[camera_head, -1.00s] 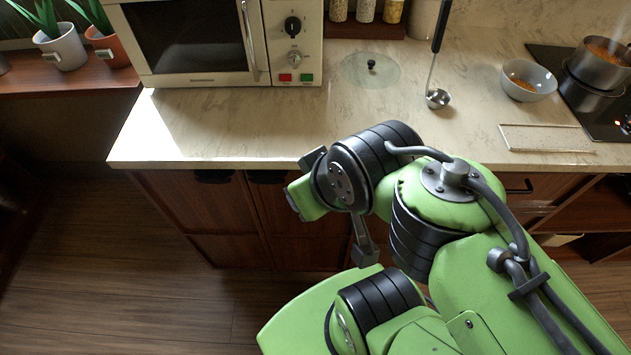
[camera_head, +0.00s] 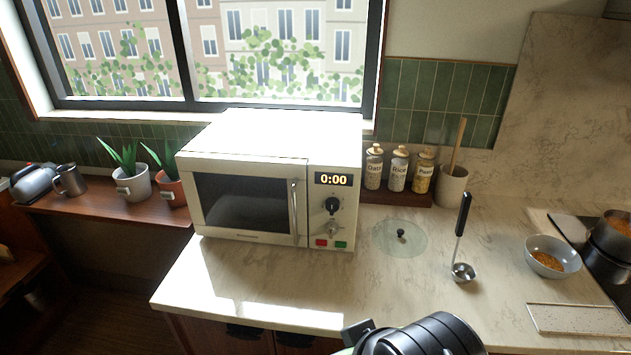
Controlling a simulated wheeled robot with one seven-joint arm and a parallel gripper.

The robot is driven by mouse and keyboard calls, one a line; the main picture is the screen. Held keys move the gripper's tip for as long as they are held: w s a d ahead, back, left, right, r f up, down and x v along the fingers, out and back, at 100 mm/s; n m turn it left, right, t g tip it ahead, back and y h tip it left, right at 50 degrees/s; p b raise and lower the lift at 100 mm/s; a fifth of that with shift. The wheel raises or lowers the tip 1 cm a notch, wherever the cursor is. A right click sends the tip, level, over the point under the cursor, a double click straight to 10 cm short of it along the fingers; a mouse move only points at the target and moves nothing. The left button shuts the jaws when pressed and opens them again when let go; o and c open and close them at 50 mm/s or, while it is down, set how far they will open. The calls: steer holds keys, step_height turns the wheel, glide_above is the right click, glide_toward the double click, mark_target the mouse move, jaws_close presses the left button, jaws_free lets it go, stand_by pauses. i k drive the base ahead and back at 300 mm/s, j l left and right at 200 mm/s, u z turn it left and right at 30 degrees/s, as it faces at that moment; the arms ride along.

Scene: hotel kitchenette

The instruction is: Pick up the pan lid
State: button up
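The pan lid (camera_head: 414,245) is a round, clear glass disc with a small black knob in its middle. It lies flat on the pale marble counter, just right of the microwave. Nothing touches it from above. My gripper is not in view; only a black joint of my arm shows at the bottom edge, in front of the counter and below the lid in the picture.
The microwave (camera_head: 250,185) stands close left of the lid. Several jars (camera_head: 398,170) stand behind it. A ladle (camera_head: 463,272), a bowl (camera_head: 552,257) and a flat tray (camera_head: 578,319) lie to the right. The counter (camera_head: 330,285) is clear in front of the lid.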

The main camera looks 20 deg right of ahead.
mark_target(396, 238)
steer(key=z, duration=2.6)
steer(key=i+u, duration=0.1)
steer(key=u, duration=0.35)
steer(key=l+u, duration=0.15)
steer(key=u, duration=0.35)
steer(key=i+l+u, duration=0.1)
steer(key=u, duration=0.35)
steer(key=l+u, duration=0.15)
steer(key=u, duration=0.3)
steer(key=l+u, duration=0.15)
steer(key=u, duration=0.35)
steer(key=l+u, duration=0.15)
steer(key=u, duration=0.3)
